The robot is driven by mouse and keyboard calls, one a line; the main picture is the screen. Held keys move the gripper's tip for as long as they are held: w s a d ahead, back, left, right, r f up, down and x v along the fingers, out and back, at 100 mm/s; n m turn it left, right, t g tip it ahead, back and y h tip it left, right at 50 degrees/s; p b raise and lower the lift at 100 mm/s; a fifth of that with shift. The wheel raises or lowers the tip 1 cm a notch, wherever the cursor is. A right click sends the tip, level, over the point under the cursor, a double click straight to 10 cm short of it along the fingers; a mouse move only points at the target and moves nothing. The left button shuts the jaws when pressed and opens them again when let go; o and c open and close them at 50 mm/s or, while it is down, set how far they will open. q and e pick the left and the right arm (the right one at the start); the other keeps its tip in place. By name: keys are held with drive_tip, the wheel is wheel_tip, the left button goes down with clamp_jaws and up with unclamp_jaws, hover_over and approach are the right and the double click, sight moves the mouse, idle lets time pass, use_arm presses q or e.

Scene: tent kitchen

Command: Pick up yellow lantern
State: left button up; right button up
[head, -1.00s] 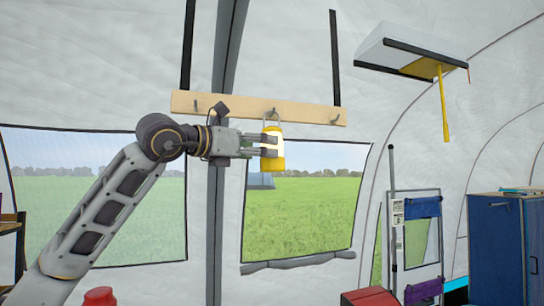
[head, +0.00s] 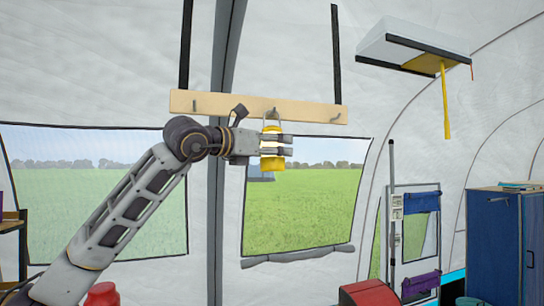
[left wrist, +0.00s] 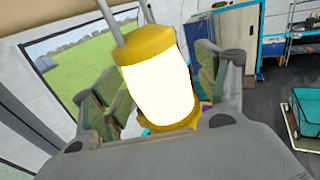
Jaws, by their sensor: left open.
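The yellow lantern (head: 272,164) hangs by its handle from the middle hook of a wooden hook board (head: 225,104) on the tent wall. My left gripper (head: 283,145) reaches in from the left, and its fingers extend across the lantern. In the left wrist view the lantern (left wrist: 158,85), with its bright white body and yellow ends, sits tilted between the two spread fingers of my left gripper (left wrist: 152,102). I cannot tell whether either finger touches it. My right gripper is not in view.
A hanging shelf (head: 410,48) with a yellow handle is at the upper right. A red box (head: 368,294) is at the bottom. The tent wall is close behind the lantern.

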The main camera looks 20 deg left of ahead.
use_arm(q)
drive_tip(key=c, duration=1.4)
drive_tip(key=shift+r, duration=0.1)
drive_tip(key=shift+c, duration=0.4)
drive_tip(key=shift+r, duration=0.15)
